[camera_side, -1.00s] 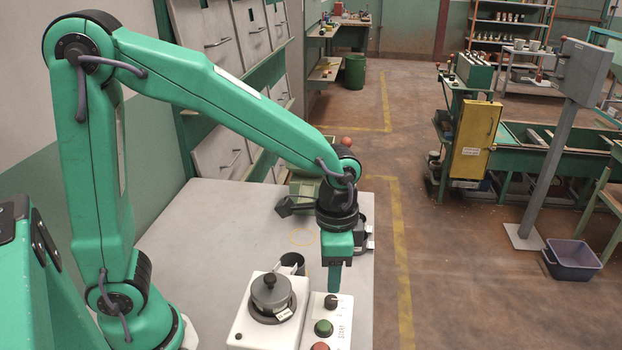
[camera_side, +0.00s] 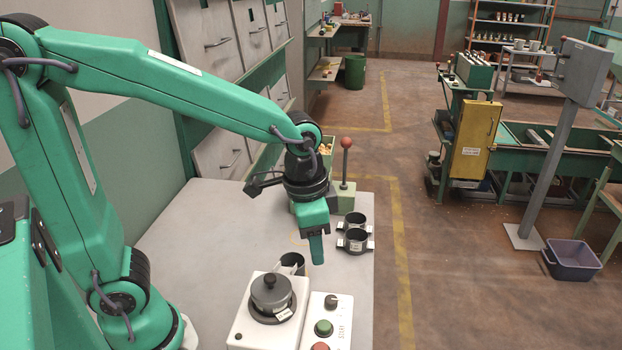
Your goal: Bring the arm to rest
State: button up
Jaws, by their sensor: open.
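My gripper (camera_side: 316,248) hangs over the white table (camera_side: 190,240), pointing down and tilted a little. It is open, and nothing shows between its jaws. The jaws are seen nearly edge-on, so the gap is hard to make out. It is left of two dark cups (camera_side: 355,241) with side tabs and above and behind the white control box, apart from both. My arm reaches across the table from the left.
A white machine with a grey lidded pot (camera_side: 270,293) stands at the front, a dark cup (camera_side: 292,263) behind it. The control box (camera_side: 330,312) has green and red buttons. A red-knobbed lever (camera_side: 346,165) stands behind the gripper. The table's left part is clear.

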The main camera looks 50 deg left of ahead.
jog(key=s+a+r+n+t, duration=0.4)
jog(key=s+a+r+n, duration=0.1)
jog(key=s+a, duration=0.3)
jog(key=shift+a+r, duration=0.25)
jog(key=shift+r, duration=0.4)
dwell(0.7)
